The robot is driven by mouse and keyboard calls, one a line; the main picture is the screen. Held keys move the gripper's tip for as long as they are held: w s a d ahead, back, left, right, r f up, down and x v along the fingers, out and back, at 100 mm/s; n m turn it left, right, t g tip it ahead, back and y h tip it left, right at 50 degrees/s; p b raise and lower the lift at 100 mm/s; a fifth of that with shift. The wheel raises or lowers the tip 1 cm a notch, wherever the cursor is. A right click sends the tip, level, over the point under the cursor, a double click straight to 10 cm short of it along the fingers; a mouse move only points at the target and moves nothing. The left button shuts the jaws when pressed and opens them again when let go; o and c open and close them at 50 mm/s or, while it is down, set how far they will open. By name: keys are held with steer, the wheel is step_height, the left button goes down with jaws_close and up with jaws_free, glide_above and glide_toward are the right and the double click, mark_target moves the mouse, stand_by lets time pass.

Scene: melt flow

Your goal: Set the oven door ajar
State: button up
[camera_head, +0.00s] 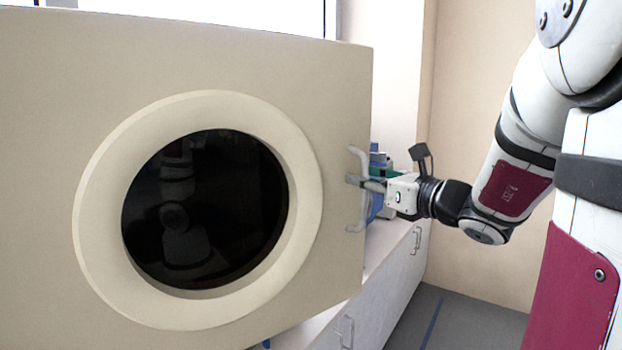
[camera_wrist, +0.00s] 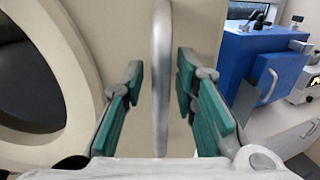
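The oven door (camera_head: 335,95) is a large cream panel with a round dark window (camera_head: 205,210) in a raised ring. A pale, upright bar handle (camera_head: 356,227) stands at its right edge. My gripper (camera_head: 362,182) reaches the handle from the right. In the wrist view the handle (camera_wrist: 161,40) runs between the two green-padded fingers of my gripper (camera_wrist: 161,82), with a visible gap on each side, so the gripper is open around it. The cream door face (camera_wrist: 100,35) lies behind the fingers. I cannot tell whether the door is fully closed.
A blue box-shaped machine (camera_wrist: 240,62) with a handle stands right of the oven on a white counter (camera_wrist: 275,118). White cabinets with handles (camera_head: 417,238) are below. Open grey floor (camera_head: 475,318) lies at the lower right, beside a beige wall (camera_head: 480,90).

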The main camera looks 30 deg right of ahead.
steer(key=shift+d, duration=0.1)
steer(key=s+d, duration=0.1)
steer(key=s, duration=1.1)
